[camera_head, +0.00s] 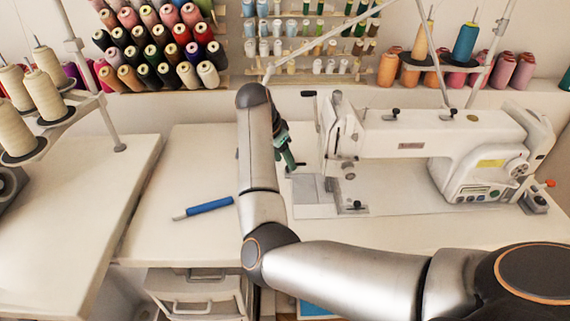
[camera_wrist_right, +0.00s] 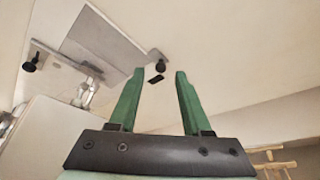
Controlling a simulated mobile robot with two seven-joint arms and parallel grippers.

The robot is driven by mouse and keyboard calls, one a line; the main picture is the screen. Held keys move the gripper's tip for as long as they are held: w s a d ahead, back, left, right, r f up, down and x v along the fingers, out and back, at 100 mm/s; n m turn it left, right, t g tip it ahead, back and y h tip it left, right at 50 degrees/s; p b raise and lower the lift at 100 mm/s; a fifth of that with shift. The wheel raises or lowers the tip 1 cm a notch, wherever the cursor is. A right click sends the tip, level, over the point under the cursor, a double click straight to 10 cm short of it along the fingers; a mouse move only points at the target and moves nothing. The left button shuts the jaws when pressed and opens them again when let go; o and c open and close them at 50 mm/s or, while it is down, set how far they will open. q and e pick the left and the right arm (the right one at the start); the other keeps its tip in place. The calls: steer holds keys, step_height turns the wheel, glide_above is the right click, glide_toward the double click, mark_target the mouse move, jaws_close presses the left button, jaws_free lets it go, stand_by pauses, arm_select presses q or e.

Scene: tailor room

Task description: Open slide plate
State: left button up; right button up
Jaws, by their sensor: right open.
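A white sewing machine (camera_head: 420,135) stands on the table on the right in the head view. A light metal plate (camera_head: 312,197) lies at the left end of its bed, below the needle area; I take this to be the slide plate. My right gripper (camera_head: 289,160) has green fingers and is just left of the machine head, apart from the plate, partly hidden by my arm. In the right wrist view the gripper (camera_wrist_right: 154,95) is open with nothing between its fingers. A grey flat panel (camera_wrist_right: 100,45) shows beyond; I cannot tell what it is. My left gripper is not seen.
A blue-handled tool (camera_head: 208,207) lies on the white table (camera_head: 195,170) left of my arm. Thread spools (camera_head: 160,45) fill racks at the back. Cone spools (camera_head: 48,68) stand on the left. Drawers (camera_head: 195,290) sit below the table front.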

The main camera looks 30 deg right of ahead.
steer(key=shift+x, duration=0.95)
jaws_close()
stand_by(0.8)
